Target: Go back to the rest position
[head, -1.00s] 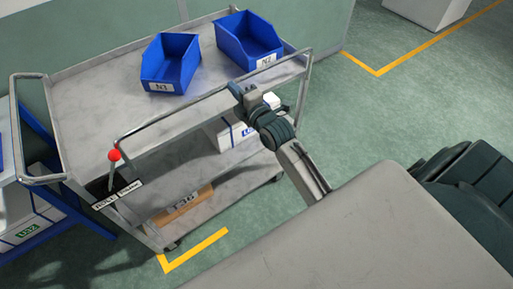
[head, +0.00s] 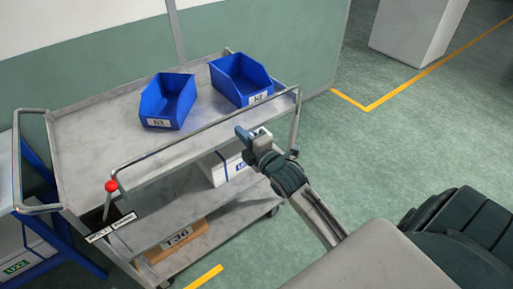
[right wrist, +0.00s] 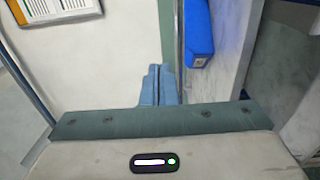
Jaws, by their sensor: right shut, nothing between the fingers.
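My right gripper (head: 243,133) is in front of the grey metal cart (head: 95,150), near the right part of its front rail, with nothing held. In the right wrist view its two blue-grey fingers (right wrist: 160,84) are together, shut. Two blue bins stand on the cart's top shelf, apart from the gripper: bin N1 (head: 168,102) and bin N2 (head: 241,82). My left gripper is in neither view.
The cart's lower shelves hold a white box (head: 216,169) and a brown box (head: 176,240). A lever with a red knob (head: 112,186) stands at the cart's left front. A blue rack (head: 40,228) is at the left. Green floor (head: 350,150) lies open to the right.

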